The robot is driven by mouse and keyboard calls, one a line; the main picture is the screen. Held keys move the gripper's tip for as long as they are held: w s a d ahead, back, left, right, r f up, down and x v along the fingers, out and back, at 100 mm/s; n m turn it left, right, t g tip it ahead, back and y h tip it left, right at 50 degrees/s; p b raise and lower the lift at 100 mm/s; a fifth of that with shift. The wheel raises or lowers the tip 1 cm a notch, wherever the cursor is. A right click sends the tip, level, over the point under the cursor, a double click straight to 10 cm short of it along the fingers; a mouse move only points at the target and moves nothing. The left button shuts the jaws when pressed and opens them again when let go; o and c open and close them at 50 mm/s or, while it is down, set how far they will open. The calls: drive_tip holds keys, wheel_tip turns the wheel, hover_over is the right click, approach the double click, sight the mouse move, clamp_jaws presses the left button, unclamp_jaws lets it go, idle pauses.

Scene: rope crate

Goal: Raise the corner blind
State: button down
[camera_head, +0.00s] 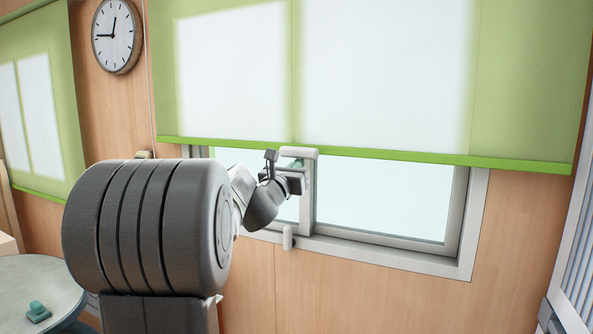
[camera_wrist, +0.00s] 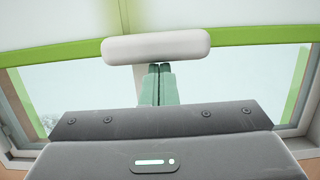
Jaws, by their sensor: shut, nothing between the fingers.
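Two green blinds show in the head view. The large blind (camera_head: 380,70) hangs over the middle window, its green bottom rail (camera_head: 400,155) partway down the glass. The other blind (camera_head: 55,110) is at the far left. I cannot tell which is the corner blind. A white rounded bar (camera_head: 299,152) sits at the large blind's rail; in the wrist view this bar (camera_wrist: 156,47) lies across the green rail. My gripper (camera_head: 292,164) is just below the bar. Its green fingertips (camera_wrist: 160,66) are together and empty, close to the bar; I cannot tell whether they touch.
The window frame (camera_head: 385,252) lies below the large blind, with a white fitting (camera_head: 288,237) at its lower edge. A clock (camera_head: 117,35) hangs between the blinds. A round table (camera_head: 40,285) with a small green object (camera_head: 38,312) stands at lower left.

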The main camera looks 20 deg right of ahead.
drive_tip(key=shift+r, duration=0.3)
drive_tip(key=s+a+f+b, duration=0.6)
drive_tip(key=a+f+b, duration=0.1)
drive_tip(key=shift+s+a+b, duration=0.15)
drive_tip(key=shift+a+b, duration=0.05)
drive_tip(key=shift+b, duration=0.15)
drive_tip(key=shift+d, duration=0.1)
drive_tip(key=w+d+r+p, duration=0.6)
drive_tip(key=d+p, duration=0.1)
drive_tip(key=shift+r, duration=0.25)
idle(0.4)
drive_tip(key=shift+w+d, duration=0.1)
idle(0.4)
